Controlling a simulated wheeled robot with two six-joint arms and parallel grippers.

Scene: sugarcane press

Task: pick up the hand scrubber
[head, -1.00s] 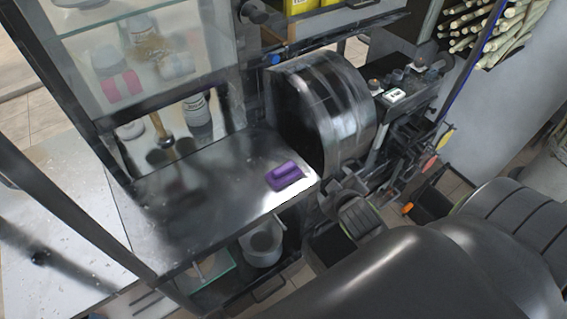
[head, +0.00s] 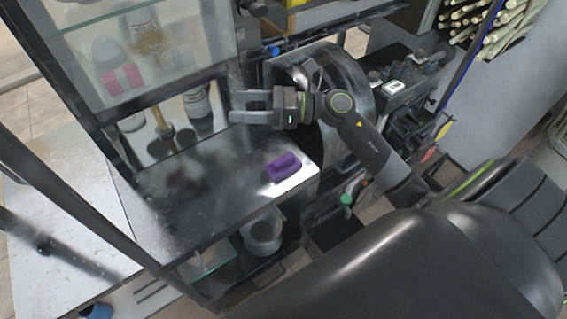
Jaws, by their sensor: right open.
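The purple hand scrubber (head: 283,167) lies on the dark metal counter (head: 205,195), near its right edge. My right gripper (head: 236,108) has come in from the right and is held above the far part of the counter. It is beyond the scrubber in the picture and apart from it. Its two fingers point left, spread open with nothing between them. My left gripper does not show.
A large dark metal drum (head: 345,75) stands behind my right arm, close to the counter. A glass-fronted cabinet (head: 190,40) with bottles is at the back left. A grey pot (head: 263,232) sits below the counter. The counter left of the scrubber is clear.

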